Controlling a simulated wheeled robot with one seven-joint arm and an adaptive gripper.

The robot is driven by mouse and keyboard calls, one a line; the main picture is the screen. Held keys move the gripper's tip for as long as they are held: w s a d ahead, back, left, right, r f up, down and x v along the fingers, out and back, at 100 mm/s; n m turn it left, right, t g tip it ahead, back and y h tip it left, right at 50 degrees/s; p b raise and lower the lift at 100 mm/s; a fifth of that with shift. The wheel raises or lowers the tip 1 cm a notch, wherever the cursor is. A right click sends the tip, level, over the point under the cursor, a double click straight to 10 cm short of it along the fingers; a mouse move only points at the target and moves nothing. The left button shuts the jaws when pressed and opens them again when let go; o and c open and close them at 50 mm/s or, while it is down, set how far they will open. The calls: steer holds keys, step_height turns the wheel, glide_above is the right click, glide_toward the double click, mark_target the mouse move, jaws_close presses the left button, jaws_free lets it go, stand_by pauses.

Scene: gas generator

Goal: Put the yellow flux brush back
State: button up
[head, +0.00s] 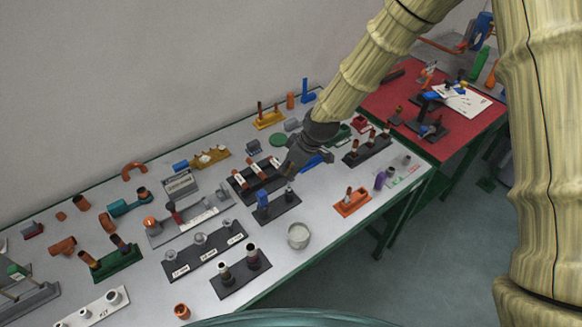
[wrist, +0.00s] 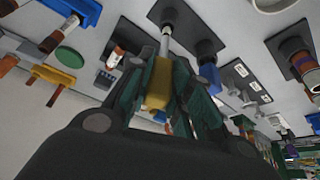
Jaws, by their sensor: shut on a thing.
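My gripper (head: 296,163) is over the bench, above a black two-post holder (head: 277,208). In the wrist view my gripper (wrist: 168,66) is shut on the yellow flux brush (wrist: 159,85). The brush's pale metal ferrule points away from the fingers, toward one post of the black holder (wrist: 184,30). I cannot tell whether its tip is inside that post. A blue-handled brush (head: 262,197) stands in the holder's other post and shows in the wrist view too (wrist: 208,75). In the head view my gripper hides the yellow brush.
A white cup (head: 298,237) stands in front of the holder. A black rack (head: 257,178) with brown-handled items is behind it, and an orange stand (head: 352,203) to its right. Labelled stands (head: 204,252) crowd the left. A red-topped table (head: 440,110) stands beyond.

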steer(key=shift+f+b, duration=1.25)
steer(key=shift+f, duration=1.15)
steer(key=o, duration=1)
steer(key=shift+c, duration=0.2)
steer(key=v, duration=1.2)
